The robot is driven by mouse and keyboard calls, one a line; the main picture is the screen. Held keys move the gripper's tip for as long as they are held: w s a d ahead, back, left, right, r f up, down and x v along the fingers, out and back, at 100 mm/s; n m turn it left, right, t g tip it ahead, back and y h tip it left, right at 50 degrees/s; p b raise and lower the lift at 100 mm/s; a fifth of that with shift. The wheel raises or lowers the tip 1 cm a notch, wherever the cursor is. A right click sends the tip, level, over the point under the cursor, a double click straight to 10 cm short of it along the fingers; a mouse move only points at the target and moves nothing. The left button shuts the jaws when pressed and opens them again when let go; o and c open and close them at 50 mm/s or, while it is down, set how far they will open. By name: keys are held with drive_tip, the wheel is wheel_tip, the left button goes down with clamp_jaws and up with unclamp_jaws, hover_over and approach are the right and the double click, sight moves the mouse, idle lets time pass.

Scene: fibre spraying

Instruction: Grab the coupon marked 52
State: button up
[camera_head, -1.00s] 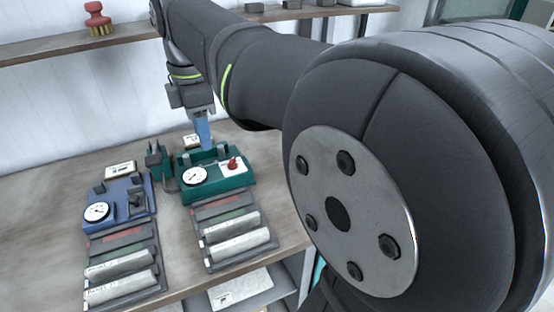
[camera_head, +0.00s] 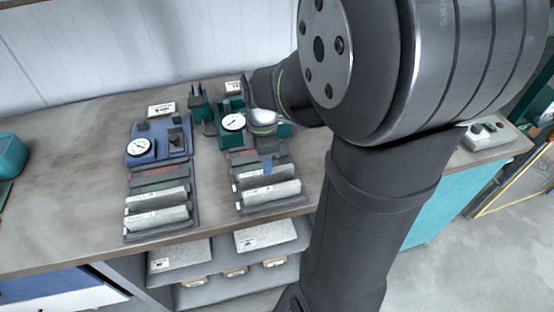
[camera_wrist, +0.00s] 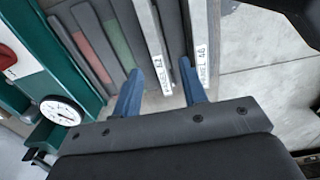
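In the wrist view, a pale coupon (camera_wrist: 150,35) stands in a dark slotted rack; its white end label seems to read 52, though blurred. A second pale coupon (camera_wrist: 201,45), labelled 48, stands to its right. My gripper (camera_wrist: 159,72) has two blue fingers, open and spread to either side of the first coupon's labelled end. The right fingertip is close to the gap between the two coupons. I cannot tell whether either finger touches.
A teal fixture with a dial (camera_head: 233,122) stands behind the right rack. A blue fixture (camera_head: 158,141) and a left rack (camera_head: 128,219) with pale coupons are to the left. The left part of the bench (camera_head: 70,160) is mostly clear.

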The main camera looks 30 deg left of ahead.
drive_tip(key=shift+w+f, duration=0.15)
drive_tip(key=shift+f, duration=1.4)
drive_tip(key=shift+w+f, duration=0.1)
drive_tip(key=shift+f, duration=1.4)
clamp_jaws()
